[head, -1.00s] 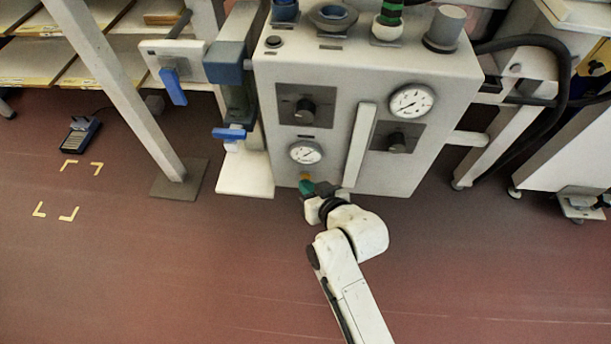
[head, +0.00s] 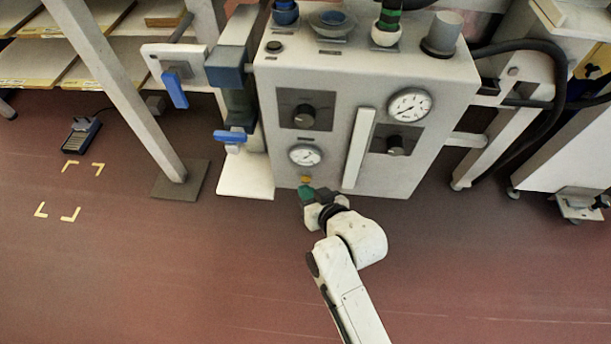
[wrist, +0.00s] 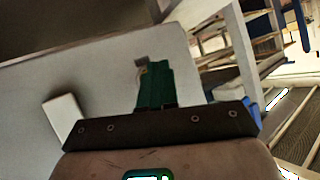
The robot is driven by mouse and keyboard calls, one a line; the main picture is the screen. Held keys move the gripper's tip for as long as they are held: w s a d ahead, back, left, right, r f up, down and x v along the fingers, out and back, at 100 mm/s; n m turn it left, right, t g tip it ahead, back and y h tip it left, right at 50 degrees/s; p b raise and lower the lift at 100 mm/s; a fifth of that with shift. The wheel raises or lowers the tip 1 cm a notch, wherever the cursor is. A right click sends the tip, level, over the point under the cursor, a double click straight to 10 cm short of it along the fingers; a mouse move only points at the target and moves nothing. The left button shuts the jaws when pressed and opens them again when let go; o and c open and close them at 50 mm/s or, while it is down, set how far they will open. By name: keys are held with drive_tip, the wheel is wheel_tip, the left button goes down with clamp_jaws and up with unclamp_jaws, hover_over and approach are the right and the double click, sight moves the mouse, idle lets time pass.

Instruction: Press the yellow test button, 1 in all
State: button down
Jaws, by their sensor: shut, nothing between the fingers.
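The yellow test button (head: 306,180) is a small yellow spot low on the front of the pale grey control cabinet (head: 287,172), below the lower-left round gauge. My gripper (head: 305,191), with green fingers, is just below the button in the head view. The fingers are shut and empty. I cannot tell from this view whether the tips touch the button. In the wrist view, the green fingers (wrist: 155,84) point at the pale cabinet face (wrist: 95,75). The button is not clearly visible there, and the fingers may hide it.
A white vertical handle (head: 358,148) stands out from the cabinet, right of the button. Two dark knobs (head: 304,115) and a second gauge (head: 410,105) are higher up. A blue-levered valve (head: 230,136) is at left. The red floor in front is clear.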

drive_tip(key=shift+s, duration=0.1)
drive_tip(key=s+p, duration=0.2)
drive_tip(key=s, duration=0.3)
drive_tip(key=shift+a+p, duration=0.15)
drive_tip(key=shift+p, duration=0.2)
idle(1.0)
drive_tip(key=s+d+f+m+g+h, duration=0.1)
drive_tip(key=s+d+g+h, duration=0.2)
drive_tip(key=d, duration=0.6)
drive_tip(key=s+d+f+m+g+h, duration=0.1)
drive_tip(key=s+d+h, duration=0.1)
drive_tip(key=s+d, duration=0.55)
drive_tip(key=s+d+r+m+g+h, duration=0.25)
drive_tip(key=s+d+g, duration=0.25)
drive_tip(key=s+d, duration=0.85)
wheel_tip(320, 180, up, 25)
drive_tip(key=p, duration=2.4)
